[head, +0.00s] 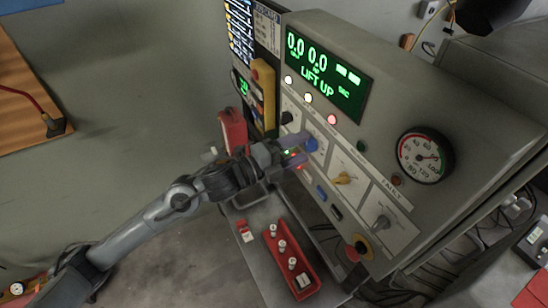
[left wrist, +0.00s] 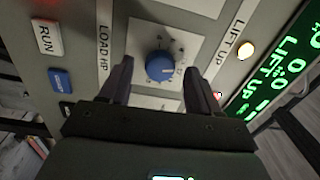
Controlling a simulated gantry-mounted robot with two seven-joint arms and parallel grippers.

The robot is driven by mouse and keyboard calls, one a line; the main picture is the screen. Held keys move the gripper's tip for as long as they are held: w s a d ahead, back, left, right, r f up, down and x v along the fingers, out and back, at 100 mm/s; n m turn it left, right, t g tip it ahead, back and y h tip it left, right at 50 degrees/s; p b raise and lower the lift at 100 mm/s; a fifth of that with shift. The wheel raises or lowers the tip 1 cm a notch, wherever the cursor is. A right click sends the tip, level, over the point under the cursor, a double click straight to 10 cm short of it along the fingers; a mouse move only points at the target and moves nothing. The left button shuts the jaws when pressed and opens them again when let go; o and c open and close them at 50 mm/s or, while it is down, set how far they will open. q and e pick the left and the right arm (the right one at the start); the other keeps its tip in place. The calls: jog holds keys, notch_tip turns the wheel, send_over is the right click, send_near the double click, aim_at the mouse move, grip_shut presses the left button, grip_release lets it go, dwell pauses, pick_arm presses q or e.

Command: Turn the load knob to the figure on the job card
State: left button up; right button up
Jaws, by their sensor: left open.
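The load knob is blue with a white pointer line and sits on the panel plate marked LOAD HP in the left wrist view (left wrist: 160,66). It also shows in the head view (head: 312,144), partly behind a finger. My left gripper (head: 299,149) is open in front of the panel. In the left wrist view its two fingers (left wrist: 160,72) stand on either side of the knob with gaps. I cannot tell how deep they reach. The job card (head: 267,28) hangs at the console's upper left; its figure is too small to read.
The green display (head: 325,72) reads 0.0, 0.0 and LIFT UP. A yellow knob (head: 343,178) and a grey knob (head: 381,222) sit lower on the panel. A round gauge (head: 425,155) is at right. A red tray (head: 291,262) with small white-topped parts lies below.

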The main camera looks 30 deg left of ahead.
pick_arm(q)
jog(key=v, duration=0.9)
jog(key=shift+s+a+b, duration=0.15)
jog(key=shift+s+b, duration=0.1)
jog(key=shift+b, duration=0.1)
